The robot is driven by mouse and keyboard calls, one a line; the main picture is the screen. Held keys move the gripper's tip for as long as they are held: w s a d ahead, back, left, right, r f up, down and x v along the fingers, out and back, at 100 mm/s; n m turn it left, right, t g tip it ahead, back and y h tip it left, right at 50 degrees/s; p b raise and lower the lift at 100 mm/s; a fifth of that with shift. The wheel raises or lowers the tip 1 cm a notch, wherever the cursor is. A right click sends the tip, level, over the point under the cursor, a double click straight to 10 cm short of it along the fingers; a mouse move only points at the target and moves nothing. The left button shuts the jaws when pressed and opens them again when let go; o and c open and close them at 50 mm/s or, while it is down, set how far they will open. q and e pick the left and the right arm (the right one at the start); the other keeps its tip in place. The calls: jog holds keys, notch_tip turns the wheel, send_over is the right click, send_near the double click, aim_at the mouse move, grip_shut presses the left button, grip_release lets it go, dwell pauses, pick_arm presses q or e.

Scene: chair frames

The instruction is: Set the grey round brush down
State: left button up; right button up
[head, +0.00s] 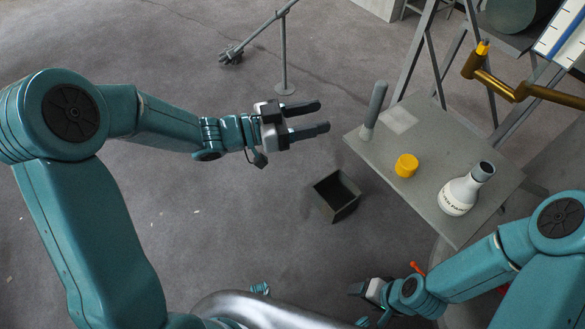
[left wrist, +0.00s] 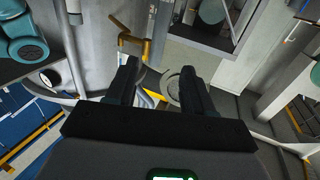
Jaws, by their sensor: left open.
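The grey round brush (head: 375,104) stands upright near the left edge of the grey table (head: 426,185). Its lower end seems to rest on the tabletop. My left gripper (head: 325,117) is open and empty, to the left of the brush and apart from it. In the left wrist view its two dark fingers (left wrist: 160,88) are spread with nothing between them, and I cannot make out the brush there. My right gripper (head: 364,289) is low in the head view, below the table's left side. Its jaws are too small and dark to judge.
On the table are a yellow cap-like piece (head: 406,166), a white bottle (head: 460,194) with a dark top and a pale square patch (head: 398,120). An open dark box (head: 337,196) is on the floor left of the table. A gold-coloured bar (head: 520,91) reaches over the back right.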

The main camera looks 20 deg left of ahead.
pick_arm(q)
jog(key=s+a+f+n+g+y, duration=0.15)
jog(key=f+n+y, duration=0.3)
jog(key=f, duration=0.75)
jog(key=s+f+n+g+y, duration=0.1)
jog(key=s+f+n+y, duration=0.3)
jog(key=f, duration=0.8)
jog(key=s+f+n+g+y, duration=0.1)
jog(key=s+f+n+g, duration=0.1)
jog(key=s+f, duration=0.3)
jog(key=s+f+n+g+y, duration=0.1)
jog(key=s+f+n+g, duration=0.2)
jog(key=s, duration=0.9)
notch_tip(320, 180, down, 2)
jog(key=shift+d+f+g+y, duration=0.2)
jog(key=shift+g+y, duration=0.15)
jog(key=shift+g, duration=0.7)
notch_tip(320, 180, up, 12)
jog(key=p, duration=1.1)
jog(key=shift+w+f+p, duration=0.15)
jog(key=shift+p, duration=0.25)
